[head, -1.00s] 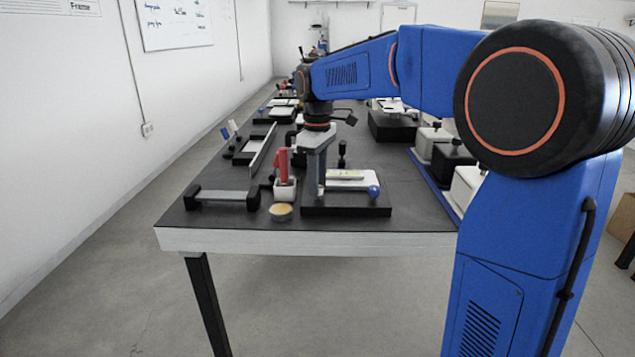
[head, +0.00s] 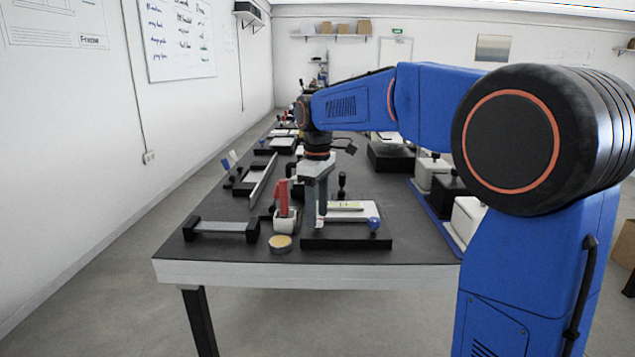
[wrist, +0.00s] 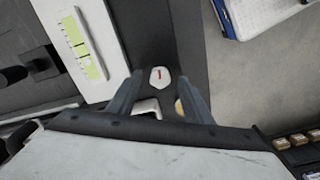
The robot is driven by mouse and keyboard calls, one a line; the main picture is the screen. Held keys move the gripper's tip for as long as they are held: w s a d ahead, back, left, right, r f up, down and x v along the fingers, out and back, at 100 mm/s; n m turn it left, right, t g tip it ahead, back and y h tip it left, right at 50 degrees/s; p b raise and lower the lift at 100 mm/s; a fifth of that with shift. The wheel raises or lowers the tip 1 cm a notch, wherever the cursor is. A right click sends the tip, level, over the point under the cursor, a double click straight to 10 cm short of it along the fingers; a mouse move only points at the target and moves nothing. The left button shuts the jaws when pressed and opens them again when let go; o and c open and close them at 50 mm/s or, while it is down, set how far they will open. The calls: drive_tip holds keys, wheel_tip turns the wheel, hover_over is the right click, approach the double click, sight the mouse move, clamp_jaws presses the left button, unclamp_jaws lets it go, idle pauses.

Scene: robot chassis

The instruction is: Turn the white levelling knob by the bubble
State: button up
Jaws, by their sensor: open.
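The white levelling knob (wrist: 159,78) is a small faceted cap with a red mark, on a dark base. In the wrist view it shows between the two spread fingers of my gripper (wrist: 159,98), with a gap visible on each side. The yellow-green bubble vial (wrist: 80,46) lies to its left on a white plate (wrist: 108,35). In the head view my gripper (head: 319,222) points down over the left part of the black block, and the bubble vial (head: 345,207) is just right of it. I cannot tell how far the fingertips reach down around the knob.
A blue ball (head: 374,223) stands at the block's right front corner. Left of my gripper are a white cup with a red-handled item (head: 283,197), a round yellow-topped tin (head: 280,243) and a bar with black ends (head: 222,228). White-and-black boxes stand to the right.

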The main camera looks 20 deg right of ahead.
sight(318, 219)
wheel_tip(318, 219, up, 16)
drive_tip(key=shift+r, duration=0.25)
idle(0.5)
drive_tip(key=s+d+f+m+t, duration=0.1)
drive_tip(key=s+d+f+m, duration=0.1)
drive_tip(key=s+f, duration=0.45)
drive_tip(key=s+d+f+m+t, duration=0.1)
drive_tip(key=s+d+f+m, duration=0.2)
drive_tip(key=s, duration=0.7)
drive_tip(key=s+d+f+m+t, duration=0.2)
drive_tip(key=s+f+m, duration=0.2)
drive_tip(key=s+f, duration=1.2)
wheel_tip(318, 219, down, 2)
drive_tip(key=shift+s+f+m+t, duration=0.1)
drive_tip(key=shift+s+m+t, duration=0.2)
drive_tip(key=shift+m+t, duration=0.1)
